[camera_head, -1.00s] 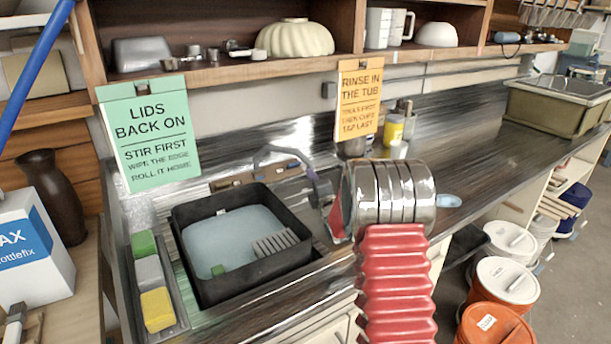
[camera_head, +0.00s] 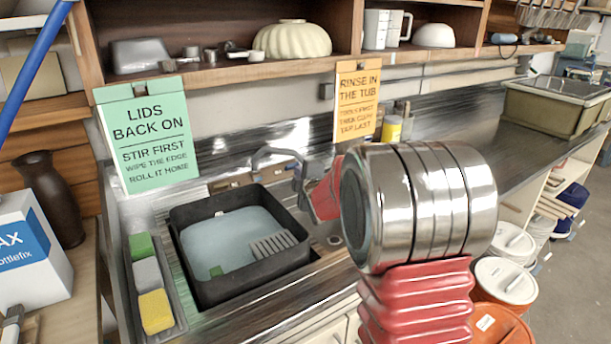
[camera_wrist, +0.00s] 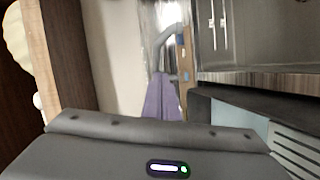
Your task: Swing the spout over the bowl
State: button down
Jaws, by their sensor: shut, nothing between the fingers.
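The grey curved spout (camera_head: 277,151) rises behind the back right of the black tub (camera_head: 186,272). Its free end hangs near the tub's back rim; I cannot tell whether it is over the opening. The tub holds pale blue water (camera_head: 222,242) and stands in the sink area; any bowl beneath is hidden. My gripper (camera_head: 299,180) is small and partly hidden by my arm, close to the spout. In the wrist view, my purple fingers (camera_wrist: 162,97) are together and empty, pointing at the spout (camera_wrist: 169,42). Whether they touch it is unclear.
A green sign (camera_head: 148,135) and an orange sign (camera_head: 357,105) hang from the shelf (camera_head: 225,75) above. Sponges (camera_head: 147,275) lie in a narrow tray left of the tub. Jars (camera_head: 392,128) stand behind my arm.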

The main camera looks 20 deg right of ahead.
jog(key=s+a+r+m+g+y, duration=0.1)
jog(key=s+a+r+m+g, duration=0.25)
jog(key=s, duration=0.55)
jog(key=s+a+m+g, duration=0.2)
jog(key=s+a+m, duration=0.2)
jog(key=s+a, duration=0.45)
jog(key=s+a+f+m+g+y, duration=0.1)
jog(key=s+a+f+m+g, duration=0.1)
jog(key=s, duration=1.1)
jog(key=s+a+f+m+g, duration=0.2)
jog(key=s+a+f+m, duration=0.1)
jog(key=s, duration=1)
jog(key=shift+a+m+y, duration=0.4)
jog(key=shift+a+m, duration=0.15)
jog(key=shift+a, duration=0.4)
jog(key=shift+a, duration=0.15)
